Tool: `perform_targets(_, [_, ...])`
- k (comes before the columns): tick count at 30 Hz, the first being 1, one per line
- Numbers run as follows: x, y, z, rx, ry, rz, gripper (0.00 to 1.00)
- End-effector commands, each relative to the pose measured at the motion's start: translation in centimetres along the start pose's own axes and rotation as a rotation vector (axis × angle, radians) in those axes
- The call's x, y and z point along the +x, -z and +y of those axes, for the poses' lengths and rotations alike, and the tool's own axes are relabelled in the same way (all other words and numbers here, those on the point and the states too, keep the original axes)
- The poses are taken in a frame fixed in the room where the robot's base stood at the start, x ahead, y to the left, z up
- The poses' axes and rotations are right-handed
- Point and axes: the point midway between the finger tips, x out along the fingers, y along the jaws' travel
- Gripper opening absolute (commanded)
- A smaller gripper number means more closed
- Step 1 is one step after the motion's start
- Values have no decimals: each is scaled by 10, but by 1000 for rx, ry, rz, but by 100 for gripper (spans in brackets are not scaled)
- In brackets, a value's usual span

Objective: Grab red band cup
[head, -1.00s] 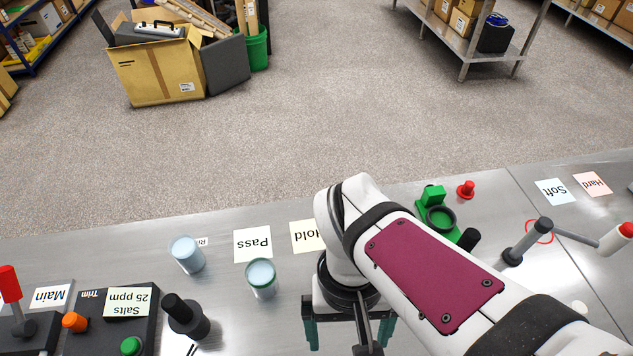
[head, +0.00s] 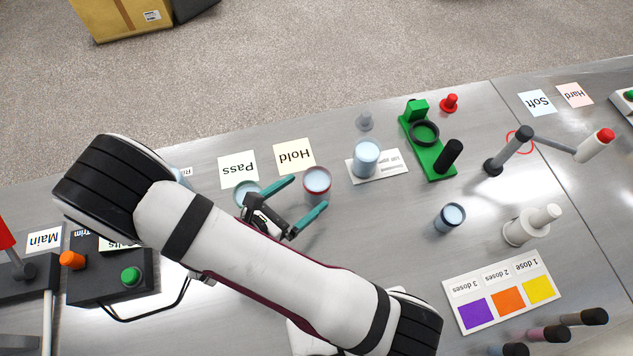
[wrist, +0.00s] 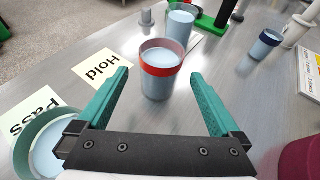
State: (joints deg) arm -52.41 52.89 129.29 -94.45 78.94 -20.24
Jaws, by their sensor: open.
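The red band cup (head: 317,184) stands upright on the metal bench, just in front of the Hold label (head: 294,156). It is a clear cup of pale blue liquid with a red band near its rim, and it also shows in the wrist view (wrist: 160,70). My gripper (head: 303,198) is open, with its teal fingers pointing toward the cup. In the wrist view my gripper (wrist: 160,80) has the cup centred ahead, between the lines of the two fingers and near their tips. The fingers show gaps on both sides of the cup.
A green-banded cup (wrist: 42,145) stands close to my left finger, near the Pass label (head: 238,170). Another cup (head: 366,157) stands on a white card beyond, beside a green stand (head: 428,150). A dark-banded cup (head: 449,217) is to the right. Bench between them is clear.

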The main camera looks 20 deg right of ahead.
Motion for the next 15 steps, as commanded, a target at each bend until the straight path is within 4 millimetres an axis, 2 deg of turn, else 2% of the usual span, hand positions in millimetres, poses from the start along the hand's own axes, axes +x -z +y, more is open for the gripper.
perform_targets(7, [46,0,-1,2,6,0,100])
perform_targets(10, [54,0,-1,1,3,1,100])
perform_targets(15, [54,0,0,2,1,1,100])
